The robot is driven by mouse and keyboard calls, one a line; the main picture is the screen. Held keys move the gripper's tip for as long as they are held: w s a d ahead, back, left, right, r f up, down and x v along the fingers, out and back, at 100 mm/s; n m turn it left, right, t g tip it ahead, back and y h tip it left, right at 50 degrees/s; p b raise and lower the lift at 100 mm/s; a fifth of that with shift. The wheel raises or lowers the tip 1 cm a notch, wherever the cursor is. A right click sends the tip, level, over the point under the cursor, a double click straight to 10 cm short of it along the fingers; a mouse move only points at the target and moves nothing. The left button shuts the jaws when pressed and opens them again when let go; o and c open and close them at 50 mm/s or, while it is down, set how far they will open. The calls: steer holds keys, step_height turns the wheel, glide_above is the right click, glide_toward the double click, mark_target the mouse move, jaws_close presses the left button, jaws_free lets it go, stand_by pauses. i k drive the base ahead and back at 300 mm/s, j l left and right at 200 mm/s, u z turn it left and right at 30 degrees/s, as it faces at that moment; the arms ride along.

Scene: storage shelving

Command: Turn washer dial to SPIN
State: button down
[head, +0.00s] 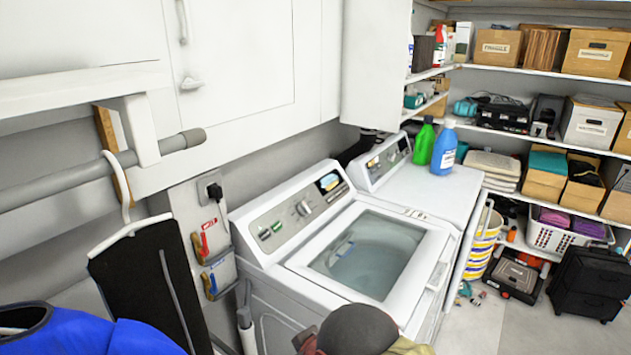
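A white top-loading washer (275,262) with a glass lid (370,254) stands in the middle of the head view. The lid is down. Its grey control panel slopes along the back edge. A round silver dial (303,208) sits near the panel's middle, between green-marked controls (271,231) and a dark display (328,183). The dial's markings and pointer are too small to read. My gripper cannot be made out in this view.
A second white machine (420,190) adjoins the washer, with green (424,143) and blue (443,150) bottles on top. White cabinets (235,60) overhang the washers' back. Hanging clothes (145,280) crowd the left. Loaded shelves stand at right; some floor (500,320) is clear.

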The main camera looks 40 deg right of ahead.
mark_target(302, 208)
steer(key=k+l+z, duration=0.15)
steer(key=l+z, duration=0.25)
steer(key=k+l+z, duration=0.1)
steer(key=l+z, duration=0.35)
